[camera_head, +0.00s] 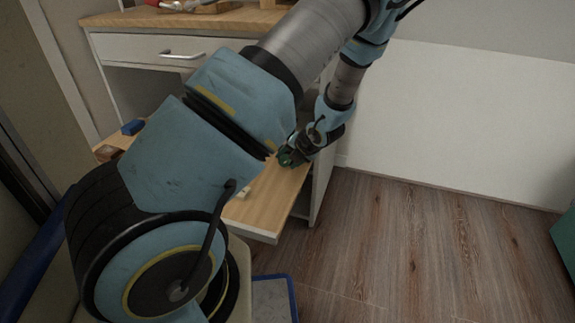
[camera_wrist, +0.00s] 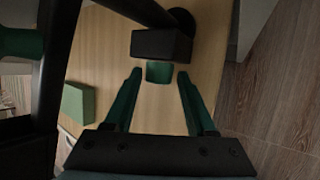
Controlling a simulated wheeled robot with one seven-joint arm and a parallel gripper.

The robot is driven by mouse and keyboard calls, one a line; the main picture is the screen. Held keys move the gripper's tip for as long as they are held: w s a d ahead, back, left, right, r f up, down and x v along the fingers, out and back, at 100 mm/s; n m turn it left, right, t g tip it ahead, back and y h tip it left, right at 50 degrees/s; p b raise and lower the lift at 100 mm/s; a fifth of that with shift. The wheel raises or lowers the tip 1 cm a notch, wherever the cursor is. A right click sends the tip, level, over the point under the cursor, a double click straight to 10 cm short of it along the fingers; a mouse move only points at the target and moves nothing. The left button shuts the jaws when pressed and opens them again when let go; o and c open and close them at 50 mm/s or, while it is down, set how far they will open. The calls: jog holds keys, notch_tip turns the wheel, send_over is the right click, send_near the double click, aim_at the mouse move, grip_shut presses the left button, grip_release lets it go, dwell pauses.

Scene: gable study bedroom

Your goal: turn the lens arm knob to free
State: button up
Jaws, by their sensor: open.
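In the wrist view my gripper (camera_wrist: 159,75) is open, its two green fingers apart and pointing at a black block (camera_wrist: 161,46) with a small green piece (camera_wrist: 159,72) under it. The green piece lies between the fingertips, with a gap on each side. It may be the lens arm knob; its markings and setting cannot be read. A black bar and a dark round part adjoin the block. In the head view my gripper (camera_head: 290,158) is small and dark, low over the wooden shelf (camera_head: 262,207); the knob cannot be made out there.
A black frame with a green cylinder (camera_wrist: 20,42) fills the wrist view's left side, near a green block (camera_wrist: 78,103). In the head view a blue block (camera_head: 132,127) lies left. The desk (camera_head: 150,46) stands behind; open floor (camera_head: 430,250) is right. My arm hides much of the shelf.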

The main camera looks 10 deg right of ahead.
jog(key=shift+w+a+f, duration=0.2)
jog(key=shift+w+f, duration=0.05)
jog(key=shift+f, duration=0.1)
grip_shut()
dwell(0.3)
